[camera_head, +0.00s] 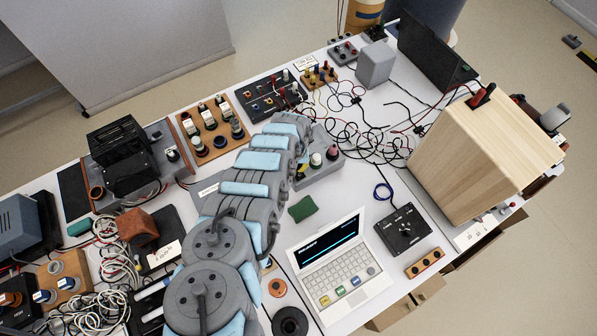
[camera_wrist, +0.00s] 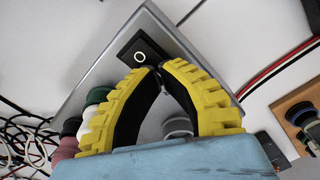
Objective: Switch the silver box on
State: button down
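The silver box (camera_head: 322,172) stands mid-table in the head view, partly covered by my arm. Its grey top face (camera_wrist: 97,75) fills much of the wrist view. A black switch (camera_wrist: 142,52) with a white ring mark sits near the box's corner. My gripper (camera_wrist: 158,68) has yellow-backed black fingers whose tips meet with nothing visible between them. The tips lie at the lower edge of the switch in the picture; I cannot tell whether they touch it. Dark green, white and pink knobs (camera_wrist: 85,125) lie left of the fingers, and a grey knob (camera_wrist: 178,126) shows between them.
A wooden board with round parts (camera_head: 212,130) is left of my arm. A large wooden box (camera_head: 480,155) stands at the right.

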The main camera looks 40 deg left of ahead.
dwell(0.3)
notch_tip(320, 180, up, 7)
jog(key=p, duration=0.7)
jog(key=shift+f, duration=0.1)
dwell(0.7)
